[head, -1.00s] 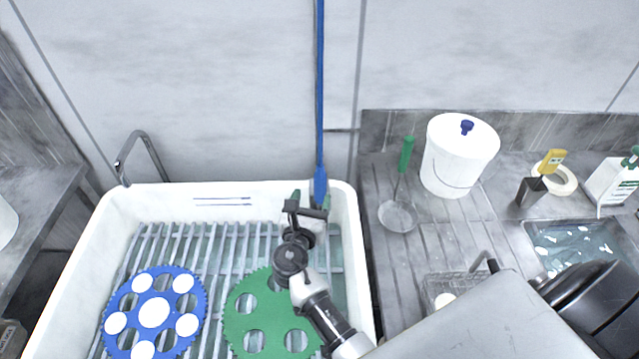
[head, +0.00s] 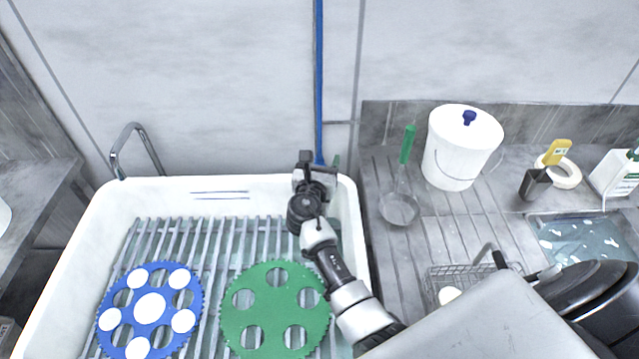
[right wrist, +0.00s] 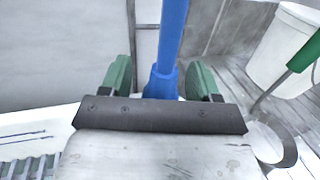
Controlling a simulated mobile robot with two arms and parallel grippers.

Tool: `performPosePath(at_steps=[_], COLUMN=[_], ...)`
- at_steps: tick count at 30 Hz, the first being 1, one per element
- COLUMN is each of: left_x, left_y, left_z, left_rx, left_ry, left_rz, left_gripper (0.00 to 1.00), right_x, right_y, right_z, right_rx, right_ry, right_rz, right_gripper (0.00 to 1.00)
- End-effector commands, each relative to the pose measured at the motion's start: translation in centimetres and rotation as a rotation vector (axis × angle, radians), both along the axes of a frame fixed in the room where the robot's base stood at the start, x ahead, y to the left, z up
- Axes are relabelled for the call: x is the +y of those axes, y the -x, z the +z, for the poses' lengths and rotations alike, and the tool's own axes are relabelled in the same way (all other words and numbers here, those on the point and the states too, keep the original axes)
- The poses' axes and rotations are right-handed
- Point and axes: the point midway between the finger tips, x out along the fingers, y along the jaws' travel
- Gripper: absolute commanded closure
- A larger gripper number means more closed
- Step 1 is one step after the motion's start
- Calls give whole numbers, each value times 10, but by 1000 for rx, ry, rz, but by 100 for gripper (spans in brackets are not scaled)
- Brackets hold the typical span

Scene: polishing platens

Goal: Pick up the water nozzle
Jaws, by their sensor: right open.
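The water nozzle (head: 320,157) is the blue end of a blue hose (head: 319,80) hanging upright at the back right of the white sink. My right gripper (right wrist: 162,80) is open. In the right wrist view its two green fingers stand on either side of the nozzle (right wrist: 163,78), with gaps on both sides. The nozzle's lower end is hidden behind the dark gripper bar. In the head view the gripper covers part of the nozzle. My left gripper is not in view.
The sink (head: 105,215) holds a slatted rack (head: 210,240), a blue disc (head: 128,318) with white circles and a green toothed disc (head: 267,312). To the right, a drainboard holds a green-handled ladle (head: 407,145), a white bucket (head: 455,150) and a wire basket (head: 432,285).

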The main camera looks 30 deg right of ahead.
Motion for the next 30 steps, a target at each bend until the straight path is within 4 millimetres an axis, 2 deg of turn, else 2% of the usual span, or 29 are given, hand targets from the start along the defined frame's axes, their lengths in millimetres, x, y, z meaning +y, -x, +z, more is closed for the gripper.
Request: performPosePath(at_steps=[2, 12, 20, 23, 30], left_x=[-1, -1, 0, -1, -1], left_y=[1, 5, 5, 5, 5], left_z=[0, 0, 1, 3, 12], left_rx=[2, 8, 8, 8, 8], left_ry=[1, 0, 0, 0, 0], left_rz=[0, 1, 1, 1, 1], left_gripper=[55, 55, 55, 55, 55], right_x=[0, 0, 1, 1, 0], right_y=[0, 0, 0, 0, 0], right_z=[0, 0, 4, 16, 66], right_rx=[0, 0, -2, -4, -8], right_ry=[0, 0, -1, -2, -1], right_rz=[0, 0, 0, -1, -1], right_gripper=[41, 92, 92, 92, 92])
